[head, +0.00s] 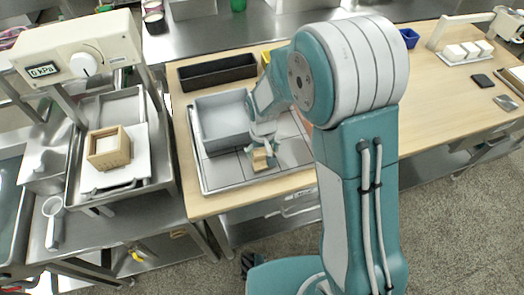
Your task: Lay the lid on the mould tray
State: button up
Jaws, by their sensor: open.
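A small square wooden mould tray (110,148) with pale contents sits on a white plate under the gauge unit at the left. A small light-wood piece (260,160), which may be the lid, lies on the grey gridded tray on the wooden table. My gripper (263,146) is pointed down right at this piece and partly covers it. The gripper is open; I cannot tell whether its fingers touch the piece. My arm hides part of the table to the right.
A grey bin (222,120) stands just left of my gripper, with a black tray (217,72) behind it. The gauge unit (80,58) overhangs the mould tray. A white ladle (53,216) lies at the lower left. White blocks (468,50) stand at the far right.

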aim_at(263, 151)
jog(key=shift+r, duration=0.1)
notch_tip(263, 151, up, 11)
jog(key=s+d+r+m+t, duration=0.1)
jog(key=s+d+r, duration=0.3)
jog(key=r, duration=0.2)
jog(key=s+d+r+m+t, duration=0.1)
jog(key=s+d+r+t, duration=0.1)
jog(key=s+d+r, duration=0.3)
jog(key=s+d+r+m+t, duration=0.1)
jog(key=s+d+r, duration=0.3)
jog(key=s, duration=0.5)
jog(key=shift+s+d+t, duration=0.4)
jog(key=shift+d+t, duration=0.15)
jog(key=shift+t, duration=0.25)
jog(key=shift+c, duration=0.3)
